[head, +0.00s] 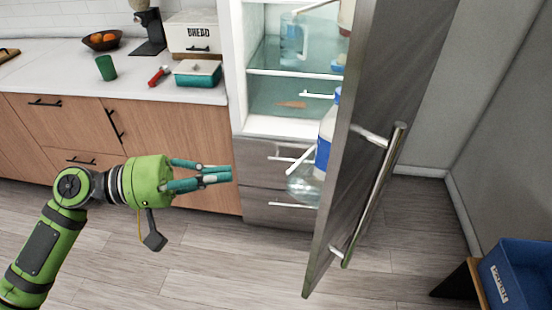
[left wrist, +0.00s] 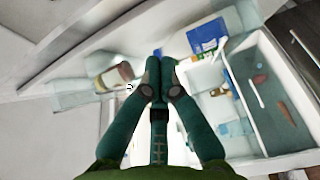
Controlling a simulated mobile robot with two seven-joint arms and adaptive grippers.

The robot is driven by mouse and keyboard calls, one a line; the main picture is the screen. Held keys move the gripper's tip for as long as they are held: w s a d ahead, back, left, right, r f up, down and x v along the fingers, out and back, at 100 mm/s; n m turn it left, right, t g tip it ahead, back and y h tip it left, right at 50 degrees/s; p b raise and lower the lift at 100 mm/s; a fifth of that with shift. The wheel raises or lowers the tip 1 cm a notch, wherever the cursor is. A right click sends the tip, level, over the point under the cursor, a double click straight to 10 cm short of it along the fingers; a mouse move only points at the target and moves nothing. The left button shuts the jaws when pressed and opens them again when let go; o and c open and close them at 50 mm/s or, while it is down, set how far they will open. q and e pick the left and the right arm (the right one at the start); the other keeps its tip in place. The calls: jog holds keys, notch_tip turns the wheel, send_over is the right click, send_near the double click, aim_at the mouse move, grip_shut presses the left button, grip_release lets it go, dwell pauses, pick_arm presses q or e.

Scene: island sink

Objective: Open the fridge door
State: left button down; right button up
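The fridge door (head: 350,110) stands swung open to the right in the head view, seen nearly edge-on. Its long metal handle (head: 374,195) is on the outer face, to the right. The open fridge interior (head: 292,58) shows shelves and a clear drawer (head: 292,103). My left gripper (head: 230,175) is shut and empty, left of the door and in front of the lower cabinets, pointing right. It is apart from the handle. In the left wrist view the fingertips (left wrist: 161,64) meet, with fridge shelves and containers behind them. My right gripper is not in view.
A counter (head: 60,76) at the left holds a fruit bowl (head: 103,40), a green cup (head: 106,68), a bread box (head: 190,34) and a teal container (head: 197,74). A blue bin (head: 515,272) stands at the lower right. The floor in front is clear.

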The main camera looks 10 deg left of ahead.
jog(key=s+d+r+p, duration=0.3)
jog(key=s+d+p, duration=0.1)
pick_arm(q)
jog(key=d+p, duration=0.4)
jog(key=d, duration=0.9)
jog(key=shift+d+r, duration=0.3)
jog(key=shift+d, duration=0.05)
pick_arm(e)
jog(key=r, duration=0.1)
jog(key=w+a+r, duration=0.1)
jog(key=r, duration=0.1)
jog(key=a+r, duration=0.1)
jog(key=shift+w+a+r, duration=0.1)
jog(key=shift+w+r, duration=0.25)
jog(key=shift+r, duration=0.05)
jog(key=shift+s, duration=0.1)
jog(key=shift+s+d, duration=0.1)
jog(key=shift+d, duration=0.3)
